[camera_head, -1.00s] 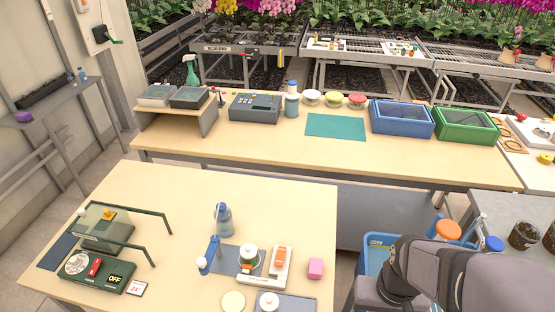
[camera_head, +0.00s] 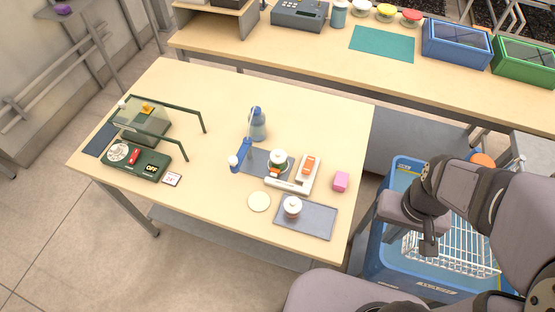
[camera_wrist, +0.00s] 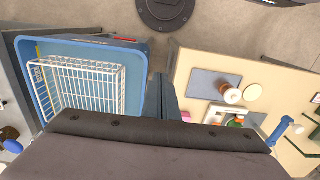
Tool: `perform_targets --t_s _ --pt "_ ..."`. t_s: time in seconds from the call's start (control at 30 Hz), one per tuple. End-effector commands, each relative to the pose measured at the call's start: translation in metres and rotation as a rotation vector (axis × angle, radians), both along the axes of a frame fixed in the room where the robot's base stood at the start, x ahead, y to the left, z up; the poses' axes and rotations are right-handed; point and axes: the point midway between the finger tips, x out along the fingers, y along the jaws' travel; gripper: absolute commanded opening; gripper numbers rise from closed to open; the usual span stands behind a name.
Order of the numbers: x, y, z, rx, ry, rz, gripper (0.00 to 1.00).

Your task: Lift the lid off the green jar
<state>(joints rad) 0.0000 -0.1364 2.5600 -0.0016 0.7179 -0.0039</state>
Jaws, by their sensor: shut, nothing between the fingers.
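My gripper (camera_head: 429,248) is to the right of the table, over the blue crate, well away from the jar. It is shut and empty. In the wrist view its dark fingers (camera_wrist: 163,96) show in the middle.
A white lidded pot (camera_head: 292,207) stands on another grey mat (camera_head: 318,216). The blue crate (camera_head: 410,180) holds a white wire basket (camera_head: 455,250).

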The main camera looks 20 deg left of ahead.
Motion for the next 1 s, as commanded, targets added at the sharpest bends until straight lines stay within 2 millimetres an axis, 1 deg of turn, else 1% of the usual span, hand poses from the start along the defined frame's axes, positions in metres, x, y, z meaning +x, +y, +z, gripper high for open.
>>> perform_targets --t_s 0.43,0.47,0.5,0.57,0.6,0.67,0.7,0.73,1.0 --pt "0.0000 0.0000 0.0000 0.000 0.000 0.000 0.00" --pt "0.0000 0.0000 0.0000 0.000 0.000 0.000 0.05" --pt "0.0000 0.0000 0.0000 0.000 0.000 0.000 0.14" --pt "0.0000 0.0000 0.0000 0.000 0.000 0.000 0.29" --pt "0.0000 0.0000 0.0000 0.000 0.000 0.000 0.38" --pt "0.0000 0.0000 0.0000 0.000 0.000 0.000 0.53" --pt "0.0000 0.0000 0.0000 0.000 0.000 0.000 0.62" --pt "0.0000 0.0000 0.0000 0.000 0.000 0.000 0.65" --pt "0.0005 0.0002 0.0000 0.000 0.000 0.000 0.65"
